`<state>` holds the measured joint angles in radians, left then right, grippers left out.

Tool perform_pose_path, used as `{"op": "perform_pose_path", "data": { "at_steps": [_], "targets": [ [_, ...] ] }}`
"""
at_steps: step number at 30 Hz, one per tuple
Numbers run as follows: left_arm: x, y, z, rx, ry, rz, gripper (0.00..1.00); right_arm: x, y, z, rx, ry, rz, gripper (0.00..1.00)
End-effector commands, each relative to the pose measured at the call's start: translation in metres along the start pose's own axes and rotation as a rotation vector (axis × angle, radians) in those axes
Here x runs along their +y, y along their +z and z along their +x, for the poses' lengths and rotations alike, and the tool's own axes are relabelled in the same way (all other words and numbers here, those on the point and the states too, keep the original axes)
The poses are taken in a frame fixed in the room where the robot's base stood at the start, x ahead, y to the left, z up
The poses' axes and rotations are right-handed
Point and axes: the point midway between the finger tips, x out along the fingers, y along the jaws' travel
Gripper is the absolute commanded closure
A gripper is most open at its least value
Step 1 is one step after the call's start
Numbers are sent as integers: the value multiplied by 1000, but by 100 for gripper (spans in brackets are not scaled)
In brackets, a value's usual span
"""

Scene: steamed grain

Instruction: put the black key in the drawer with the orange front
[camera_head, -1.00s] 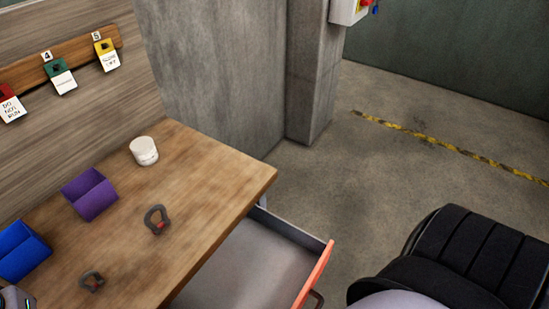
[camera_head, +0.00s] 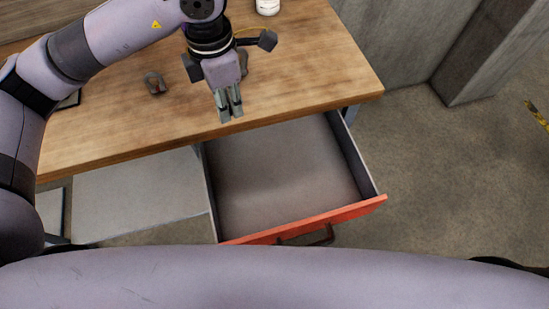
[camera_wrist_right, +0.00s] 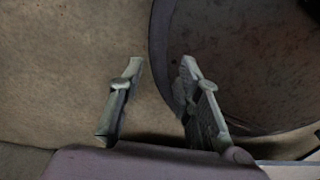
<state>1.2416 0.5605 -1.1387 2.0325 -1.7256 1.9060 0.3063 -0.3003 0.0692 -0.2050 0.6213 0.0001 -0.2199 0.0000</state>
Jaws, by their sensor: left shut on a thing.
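My left gripper (camera_head: 230,108) is over the table's front edge, close to the back of the open drawer. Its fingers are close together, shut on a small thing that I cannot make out. I cannot pick out the black key anywhere in these views. The drawer with the orange front (camera_head: 310,222) is pulled out under the table, and its grey floor (camera_head: 280,170) looks bare. My right gripper (camera_wrist_right: 161,65) is in its wrist view, its fingers apart with nothing between them, above a concrete-like floor.
On the wooden table (camera_head: 315,60) lies a dark shackle-like piece (camera_head: 155,83). Another dark piece (camera_head: 243,62) is partly hidden behind my left gripper. A white round container (camera_head: 268,6) stands at the back. A grey concrete pillar (camera_head: 490,60) is at the right.

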Motion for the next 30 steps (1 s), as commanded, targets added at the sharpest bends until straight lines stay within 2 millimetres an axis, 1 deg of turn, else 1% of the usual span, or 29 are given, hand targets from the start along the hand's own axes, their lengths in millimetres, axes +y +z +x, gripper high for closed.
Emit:
{"op": "perform_pose_path", "data": {
  "at_steps": [1,9,12,15,18,21,23,26,30],
  "targets": [
    [-2,7,8,-2,-1,-115,100,2,1,12,0,2,0,69],
    [-14,36,21,4,-1,-781,100,12,6,42,-2,14,2,69],
    [-19,46,24,6,-1,-998,100,13,7,51,-3,16,2,69],
    [-23,52,26,8,2,-1172,100,13,8,57,-3,15,2,69],
    [-25,57,27,10,3,-1295,100,12,8,61,-3,15,2,69],
    [-27,59,28,12,3,-1365,100,12,8,63,-3,15,2,69],
    [-27,60,32,14,3,-1386,100,12,8,64,-3,15,1,69],
    [-28,59,50,18,2,-1397,100,12,9,65,-3,15,1,69],
    [-30,58,88,22,0,-1395,100,11,9,68,-4,14,0,69]
  ]
}}
